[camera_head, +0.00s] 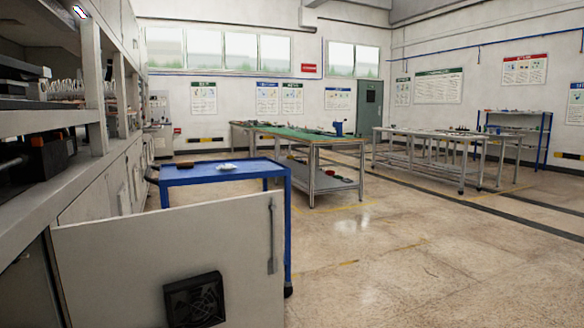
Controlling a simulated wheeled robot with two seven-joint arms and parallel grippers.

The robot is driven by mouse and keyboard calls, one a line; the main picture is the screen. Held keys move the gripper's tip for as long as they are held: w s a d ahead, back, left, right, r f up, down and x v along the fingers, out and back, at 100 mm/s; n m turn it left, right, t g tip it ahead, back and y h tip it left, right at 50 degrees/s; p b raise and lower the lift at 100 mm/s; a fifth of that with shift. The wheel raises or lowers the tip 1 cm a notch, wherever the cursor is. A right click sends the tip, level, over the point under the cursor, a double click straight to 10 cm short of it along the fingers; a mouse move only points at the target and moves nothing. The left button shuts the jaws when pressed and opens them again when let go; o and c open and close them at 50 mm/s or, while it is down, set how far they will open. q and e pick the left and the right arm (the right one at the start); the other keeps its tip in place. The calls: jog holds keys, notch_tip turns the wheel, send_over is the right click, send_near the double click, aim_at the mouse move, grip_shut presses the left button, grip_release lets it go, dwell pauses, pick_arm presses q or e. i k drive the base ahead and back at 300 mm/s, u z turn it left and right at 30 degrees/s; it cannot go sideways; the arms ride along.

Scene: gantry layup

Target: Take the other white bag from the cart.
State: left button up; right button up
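A blue cart (205,176) stands left of the middle, beyond a pale open cabinet door that hides its lower part. A small white item, apparently a bag (228,167), lies flat on the cart's top. I can make out only one such white item there. A small brown object (187,164) lies to its left on the same top. Neither of my grippers shows in this view.
The pale door (130,255) with a dark vent fan and a handle fills the lower left. Grey cabinets and shelves (85,190) line the left side. A green-topped workbench (290,132) and a long grey table (430,133) stand farther back. The floor at right is clear.

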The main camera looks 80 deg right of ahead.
aim_at(226, 167)
jog(key=z, duration=2.1)
